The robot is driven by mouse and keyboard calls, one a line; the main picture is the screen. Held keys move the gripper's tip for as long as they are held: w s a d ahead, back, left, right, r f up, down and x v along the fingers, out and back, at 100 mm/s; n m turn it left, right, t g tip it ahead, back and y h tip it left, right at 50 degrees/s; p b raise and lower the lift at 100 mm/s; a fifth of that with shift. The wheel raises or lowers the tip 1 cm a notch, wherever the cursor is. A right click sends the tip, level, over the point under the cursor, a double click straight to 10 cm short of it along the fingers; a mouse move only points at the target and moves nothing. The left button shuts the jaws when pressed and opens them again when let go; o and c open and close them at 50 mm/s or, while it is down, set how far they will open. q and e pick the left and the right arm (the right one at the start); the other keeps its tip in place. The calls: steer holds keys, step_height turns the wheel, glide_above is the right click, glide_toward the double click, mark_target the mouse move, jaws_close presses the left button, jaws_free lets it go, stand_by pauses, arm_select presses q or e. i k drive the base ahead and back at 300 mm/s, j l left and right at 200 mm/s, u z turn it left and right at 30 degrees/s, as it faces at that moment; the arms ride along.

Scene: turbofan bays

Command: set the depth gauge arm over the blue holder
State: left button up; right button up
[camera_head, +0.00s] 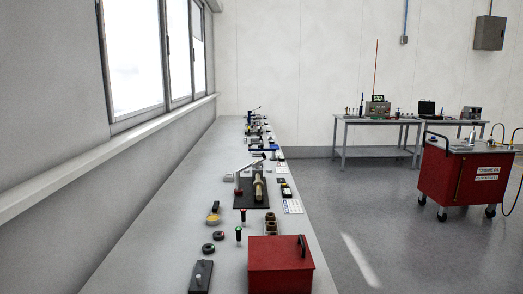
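A slim pale arm (251,163) slants up to the right from a dark red post (239,185) beside a black plate, midway along the long bench. I cannot tell for sure that it is the depth gauge arm. Small blue items (273,147) sit just beyond it. They are too small to tell which is the blue holder, or whether the arm is over it. Neither of my grippers is in view.
The long grey bench (150,246) runs away along the window wall. On it are a red box (281,266), a tan cylinder (258,187) on the black plate (250,203), and small tools. A red cart (462,181) and another table (349,121) stand right. The floor between is clear.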

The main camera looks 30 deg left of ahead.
mark_target(273, 149)
steer(key=i+l+z, duration=0.3)
steer(key=i+z, duration=0.6)
steer(key=i, duration=0.25)
steer(key=i+u, duration=0.2)
steer(key=i, duration=0.35)
steer(key=i+l+u, duration=0.25)
steer(key=i, duration=0.35)
steer(key=i+j+u, duration=0.2)
steer(key=i+u, duration=0.6)
steer(key=i+l+u, duration=0.1)
steer(key=i+u, duration=0.25)
steer(key=i, duration=0.25)
steer(key=i+l+u, duration=0.25)
steer(key=i+u, duration=0.15)
steer(key=i, duration=0.05)
